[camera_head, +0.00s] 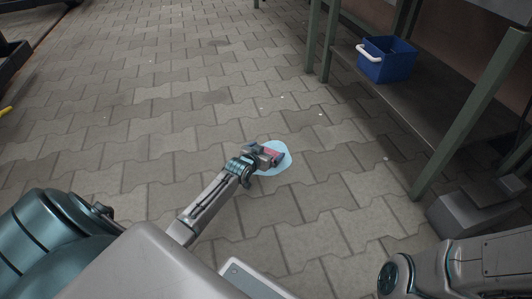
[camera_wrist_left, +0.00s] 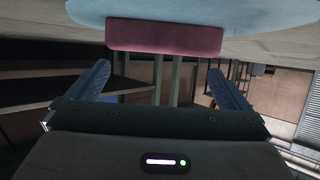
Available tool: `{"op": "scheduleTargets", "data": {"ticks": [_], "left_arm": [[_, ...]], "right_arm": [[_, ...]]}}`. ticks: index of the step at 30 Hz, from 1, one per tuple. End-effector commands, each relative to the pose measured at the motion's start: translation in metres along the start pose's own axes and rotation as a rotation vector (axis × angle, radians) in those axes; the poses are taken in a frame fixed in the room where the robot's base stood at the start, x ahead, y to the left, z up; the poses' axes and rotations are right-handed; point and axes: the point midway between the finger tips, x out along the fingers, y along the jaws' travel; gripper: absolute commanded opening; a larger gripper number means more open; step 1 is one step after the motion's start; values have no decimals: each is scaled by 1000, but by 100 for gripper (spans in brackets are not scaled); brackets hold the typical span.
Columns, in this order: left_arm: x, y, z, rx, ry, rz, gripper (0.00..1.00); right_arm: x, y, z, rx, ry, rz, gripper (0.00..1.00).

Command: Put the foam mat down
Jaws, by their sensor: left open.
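A dark red, block-shaped piece, which I take to be the foam mat (camera_head: 273,154), lies at a flat light blue patch (camera_head: 284,167) on the paving. My left gripper (camera_head: 268,157) is low at this patch, right beside the mat. In the left wrist view the mat (camera_wrist_left: 165,37) spans the space just beyond the two open fingers (camera_wrist_left: 158,75), with the light blue patch (camera_wrist_left: 240,12) behind it. The fingers stand apart, and I see no grip on the mat. Part of the mat is hidden by the gripper in the head view. My right gripper is not in view.
A green-legged workbench (camera_head: 467,128) stands at the right, with a blue crate (camera_head: 386,66) with a white handle on its lower shelf. Grey paving (camera_head: 150,110) is clear to the left and ahead. Dark equipment (camera_head: 14,50) stands at the far left.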

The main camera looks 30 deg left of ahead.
Motion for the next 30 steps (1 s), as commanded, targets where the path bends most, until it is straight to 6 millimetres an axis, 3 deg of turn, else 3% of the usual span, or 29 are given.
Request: {"op": "scheduleTargets", "data": {"ticks": [6, 16, 22, 30], "left_arm": [[-41, 0, -5, 2, -4, 0, 100], [-98, 0, -3, 0, -5, 1, 100], [-116, 0, -1, 1, -3, 0, 100], [-119, 0, 1, -1, -2, 1, 100]], "right_arm": [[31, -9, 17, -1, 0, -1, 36], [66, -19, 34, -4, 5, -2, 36], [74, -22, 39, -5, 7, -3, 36], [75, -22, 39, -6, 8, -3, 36]]}}
